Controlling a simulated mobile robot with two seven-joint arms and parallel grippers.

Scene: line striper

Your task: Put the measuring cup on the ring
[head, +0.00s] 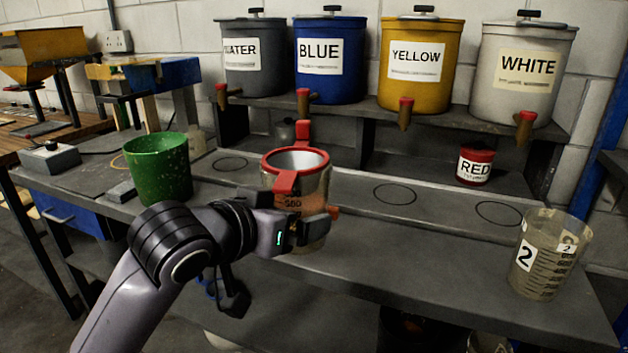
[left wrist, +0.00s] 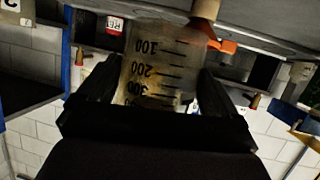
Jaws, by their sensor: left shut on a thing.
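My left gripper (head: 305,229) is shut on a clear measuring cup (head: 313,192) with a red rim and dark volume marks. The cup is upright in front of the raised ledge. In the left wrist view, the cup (left wrist: 158,60) stands between the two dark fingers (left wrist: 155,88). Thin black rings are drawn on the ledge: a left ring (head: 231,164), a ring under the yellow bucket's tap (head: 395,194) and a right ring (head: 498,212). The ledge directly behind the cup is hidden. My right gripper is not in view.
Water, blue (head: 330,62), yellow and white buckets with red-topped taps stand on a shelf above the ledge. A green bucket (head: 158,168) stands left of the cup. A red tin (head: 475,165) sits at the back. Another clear cup marked 2 (head: 545,255) stands at the right.

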